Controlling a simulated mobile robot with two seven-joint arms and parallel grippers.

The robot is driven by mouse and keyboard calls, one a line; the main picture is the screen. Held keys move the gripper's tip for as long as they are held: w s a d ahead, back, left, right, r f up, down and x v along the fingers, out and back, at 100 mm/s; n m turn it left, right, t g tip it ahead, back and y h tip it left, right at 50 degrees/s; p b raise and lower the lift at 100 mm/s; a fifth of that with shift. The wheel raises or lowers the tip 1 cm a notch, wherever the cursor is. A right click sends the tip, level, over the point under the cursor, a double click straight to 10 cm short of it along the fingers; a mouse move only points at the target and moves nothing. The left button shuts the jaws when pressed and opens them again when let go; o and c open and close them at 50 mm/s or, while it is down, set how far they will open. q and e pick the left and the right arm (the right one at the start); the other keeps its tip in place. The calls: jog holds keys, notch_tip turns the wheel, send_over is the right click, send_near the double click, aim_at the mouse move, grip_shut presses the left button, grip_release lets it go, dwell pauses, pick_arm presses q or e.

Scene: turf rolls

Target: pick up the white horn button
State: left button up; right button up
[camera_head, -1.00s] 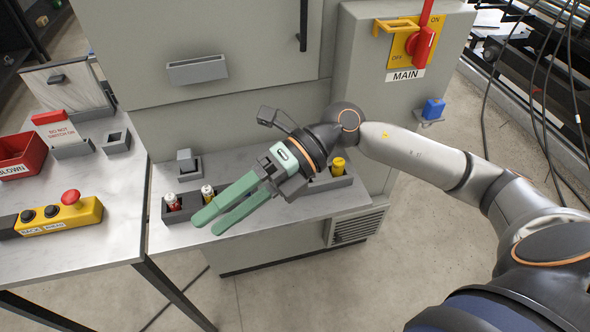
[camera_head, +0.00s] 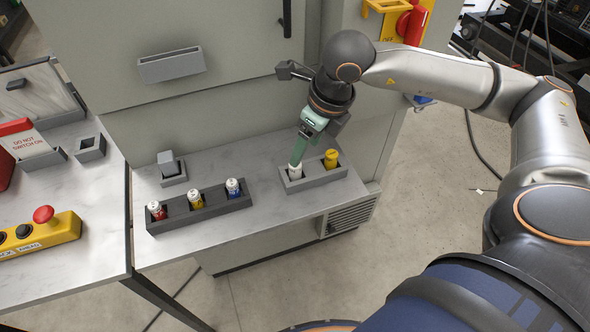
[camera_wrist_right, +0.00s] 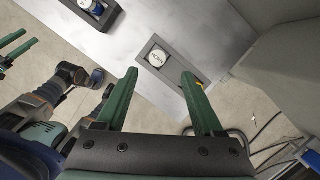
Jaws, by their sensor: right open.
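The white horn button (camera_head: 295,173) stands upright in the left slot of a small grey holder (camera_head: 318,180) at the right of the bench. In the right wrist view its round white top (camera_wrist_right: 155,58) shows lettering too small to read. My right gripper (camera_head: 297,158) points down over the button, its fingers hiding part of it from the head. In the right wrist view my right gripper (camera_wrist_right: 160,75) is open, and the button appears ahead between the fingertips; I cannot tell if they touch it. My left gripper (camera_wrist_right: 28,40) shows at the left edge there, fingers apart and empty.
A yellow button (camera_head: 331,159) stands in the same holder, close to the right. A dark tray (camera_head: 215,207) with red, yellow and blue-marked cylinders lies to the left. A grey block (camera_head: 170,167) stands behind it. The cabinet wall (camera_head: 235,110) rises behind the bench.

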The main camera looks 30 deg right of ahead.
aim_at(295, 173)
jog(key=shift+a+p+x, duration=0.15)
jog(key=shift+p+x, duration=0.15)
jog(key=shift+x, duration=1.2)
jog(key=shift+a+p+x, duration=0.15)
jog(key=shift+p+x, duration=0.1)
jog(key=shift+x, duration=1.2)
jog(key=shift+w+r, duration=0.1)
jog(key=shift+w, duration=0.1)
grip_shut()
